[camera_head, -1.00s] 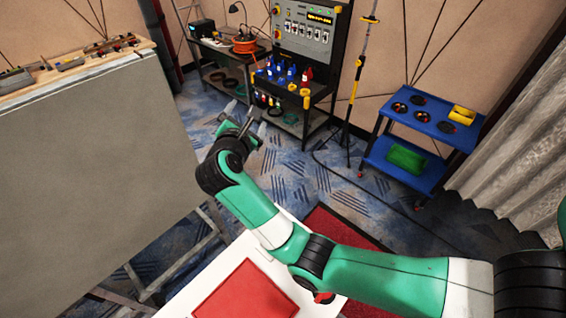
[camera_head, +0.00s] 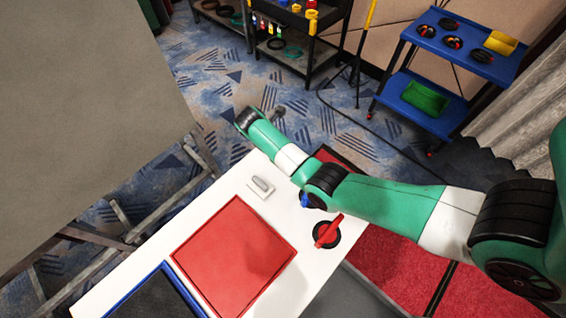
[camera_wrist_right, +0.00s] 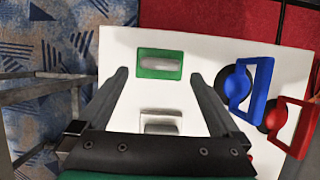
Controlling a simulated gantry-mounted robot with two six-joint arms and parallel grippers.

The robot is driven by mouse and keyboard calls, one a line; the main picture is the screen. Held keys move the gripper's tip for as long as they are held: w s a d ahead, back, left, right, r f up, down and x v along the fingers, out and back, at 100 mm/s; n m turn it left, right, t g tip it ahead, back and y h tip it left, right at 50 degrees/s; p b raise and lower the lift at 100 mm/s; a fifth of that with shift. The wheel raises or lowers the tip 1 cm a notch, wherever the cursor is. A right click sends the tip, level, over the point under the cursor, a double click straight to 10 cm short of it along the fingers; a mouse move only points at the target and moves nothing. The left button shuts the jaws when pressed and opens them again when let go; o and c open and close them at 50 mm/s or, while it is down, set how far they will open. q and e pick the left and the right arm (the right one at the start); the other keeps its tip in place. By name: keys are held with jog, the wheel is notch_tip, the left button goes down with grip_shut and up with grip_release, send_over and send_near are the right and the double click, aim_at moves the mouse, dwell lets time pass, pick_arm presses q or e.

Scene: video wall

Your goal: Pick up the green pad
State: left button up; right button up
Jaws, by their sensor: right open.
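The green pad (camera_wrist_right: 160,64) is a small green rectangle with a pale grey raised grip, lying on the white table near its far edge in the right wrist view. In the head view I cannot make it out; my right arm covers that part. My right gripper (camera_wrist_right: 158,76) is open and empty, its two fingers apart on either side of the pad in the picture. Whether they are at the pad's height I cannot tell. My left gripper is not in view.
A pale grip (camera_head: 261,187) sits on the white table, near a red square panel (camera_head: 235,255). Blue (camera_wrist_right: 263,85) and red (camera_wrist_right: 295,125) handles stand right of the pad. A blue trolley (camera_head: 455,60) stands back right; a large grey panel (camera_head: 80,110) is at left.

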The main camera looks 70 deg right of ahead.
jog(key=shift+x, duration=0.95)
jog(key=b+x, duration=0.1)
jog(key=x, duration=0.1)
jog(key=a+b+x, duration=0.1)
jog(key=x, duration=0.1)
jog(key=shift+d+f+b, duration=0.15)
jog(key=shift+f+b, duration=0.25)
jog(key=shift+f, duration=0.1)
jog(key=shift+d+f, duration=0.15)
jog(key=shift+f, duration=0.05)
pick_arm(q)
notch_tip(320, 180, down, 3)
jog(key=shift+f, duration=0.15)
pick_arm(e)
jog(key=shift+r, duration=0.1)
jog(key=c, duration=1.3)
jog(key=shift+o, duration=0.2)
jog(key=shift+r+p, duration=0.3)
pick_arm(q)
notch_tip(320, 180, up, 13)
jog(key=p, duration=1.2)
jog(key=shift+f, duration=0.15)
pick_arm(e)
jog(key=s+a+r, duration=0.7)
jog(key=a+r, duration=0.5)
jog(key=shift+s+r, duration=0.2)
jog(key=shift+s, duration=0.05)
